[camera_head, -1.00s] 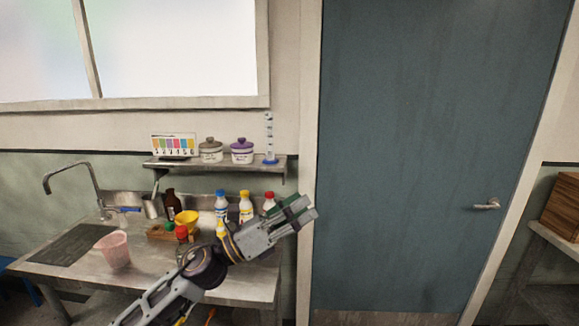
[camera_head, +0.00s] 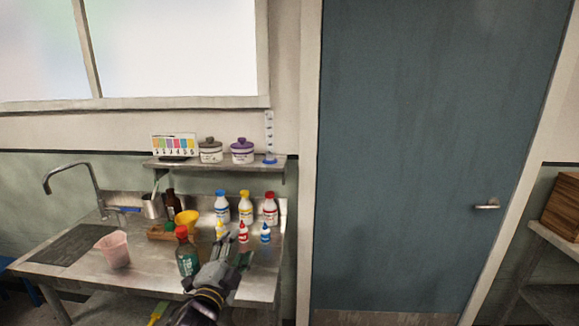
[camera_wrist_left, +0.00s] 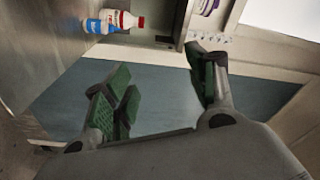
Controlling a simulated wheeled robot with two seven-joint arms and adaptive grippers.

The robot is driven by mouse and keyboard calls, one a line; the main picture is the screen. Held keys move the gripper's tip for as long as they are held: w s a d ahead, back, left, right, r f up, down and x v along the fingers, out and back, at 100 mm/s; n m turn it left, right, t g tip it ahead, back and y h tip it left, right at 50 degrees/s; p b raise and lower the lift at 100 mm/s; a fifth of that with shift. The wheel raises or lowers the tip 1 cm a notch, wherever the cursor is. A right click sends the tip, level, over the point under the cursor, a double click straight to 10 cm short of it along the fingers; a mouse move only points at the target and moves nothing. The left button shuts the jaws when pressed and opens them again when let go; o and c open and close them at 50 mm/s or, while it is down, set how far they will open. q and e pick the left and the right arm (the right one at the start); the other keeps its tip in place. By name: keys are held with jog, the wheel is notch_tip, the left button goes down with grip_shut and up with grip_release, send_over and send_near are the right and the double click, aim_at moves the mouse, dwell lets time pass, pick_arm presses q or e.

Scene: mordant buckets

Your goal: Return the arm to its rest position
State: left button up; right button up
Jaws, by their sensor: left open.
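My left gripper (camera_head: 240,258) is over the front right part of the steel counter in the head view, at the end of my arm coming up from the bottom. Its green-padded fingers also show in the left wrist view (camera_wrist_left: 165,92), spread apart with nothing between them. A dark bottle with a red cap (camera_head: 187,256) stands just left of the gripper; I cannot tell whether they touch. My right gripper is not in view.
A wall shelf (camera_head: 215,164) carries lidded jars (camera_head: 242,152). A blue door (camera_head: 420,150) is at right; the space before it looks clear.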

pick_arm(q)
jog(key=s+a+f+n+g+y, duration=0.2)
jog(key=s+a+f+n+g, duration=0.15)
jog(key=f, duration=0.45)
jog(key=s+a+f+n+g+y, duration=0.1)
jog(key=s+a+f+n+g, duration=0.3)
jog(key=f, duration=0.4)
jog(key=s+f+n+g, duration=0.35)
jog(key=s+f, duration=0.25)
jog(key=s, duration=0.3)
jog(key=s+f+n+g, duration=0.2)
jog(key=s+f+g, duration=0.25)
jog(key=s, duration=0.55)
notch_tip(320, 180, down, 34)
jog(key=s+a, duration=0.2)
jog(key=s+a+f, duration=0.3)
jog(key=s+f, duration=0.6)
jog(key=s, duration=0.1)
jog(key=s+a+f+g, duration=0.1)
jog(key=s+a+f, duration=0.2)
jog(key=s+f, duration=0.7)
jog(key=shift+s+a+m, duration=0.3)
jog(key=shift+s, duration=0.3)
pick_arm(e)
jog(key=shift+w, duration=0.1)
